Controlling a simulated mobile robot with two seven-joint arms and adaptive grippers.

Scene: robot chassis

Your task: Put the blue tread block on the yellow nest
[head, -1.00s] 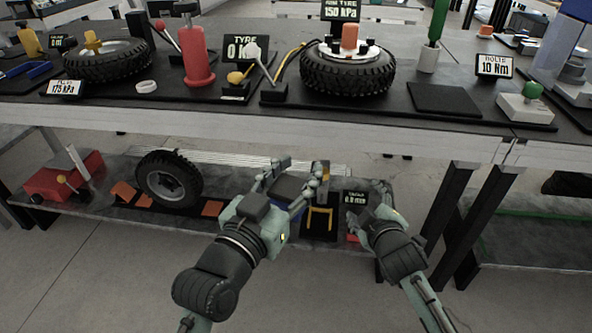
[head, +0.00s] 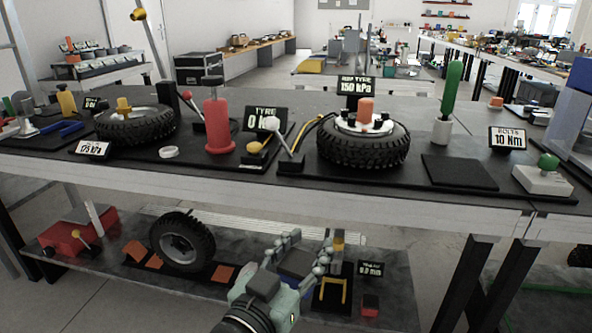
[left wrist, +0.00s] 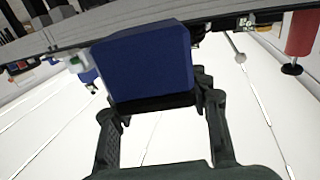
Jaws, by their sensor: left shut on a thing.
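My left gripper (head: 305,252) is over the lower shelf, shut on the blue tread block (head: 296,263). In the left wrist view the block (left wrist: 142,62) is a dark blue slab with a black underside, between the two fingers. The fingers partly hide it in the head view. The yellow nest (head: 333,282), a small yellow frame on a black mat, is on the lower shelf just right of the gripper. The block is beside the nest, apart from it as far as I can see. My right gripper is out of the picture.
The workbench edge (head: 260,188) runs above the lower shelf. On the shelf, a wheel (head: 184,243) stands upright at left near orange wedges (head: 223,273). The shelf's right end is bare.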

